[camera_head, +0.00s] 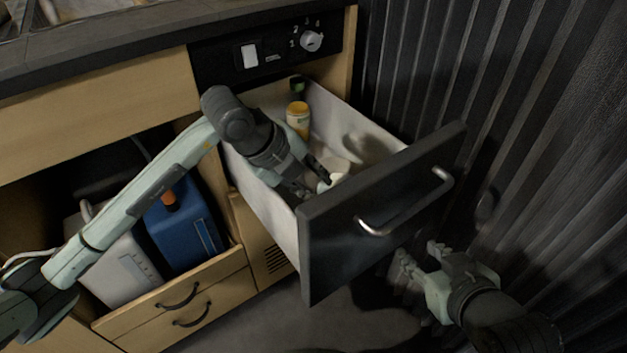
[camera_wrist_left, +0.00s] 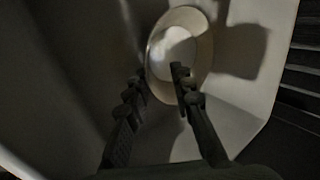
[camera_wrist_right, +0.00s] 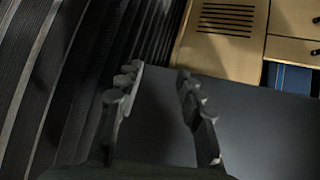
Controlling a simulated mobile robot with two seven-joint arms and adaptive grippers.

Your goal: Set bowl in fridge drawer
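A pale round bowl (camera_head: 338,167) is inside the open fridge drawer (camera_head: 345,240), close behind the drawer's dark front panel. It also shows in the left wrist view (camera_wrist_left: 170,48), with its opening facing the camera. My left gripper (camera_head: 318,184) reaches down into the drawer at the bowl. In the left wrist view its fingers (camera_wrist_left: 160,78) are apart, with the bowl's near rim between the tips and one finger over the bowl's inside. I cannot tell whether they touch it. My right gripper (camera_head: 420,258) is open and empty, outside the drawer to the right of its handle.
A yellow-capped jar (camera_head: 298,117) and a dark-capped bottle (camera_head: 298,86) stand at the drawer's back. Left of it, a blue container (camera_head: 185,232) and a white container (camera_head: 122,272) fill an open cupboard. A ribbed dark wall (camera_head: 530,120) closes off the right side.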

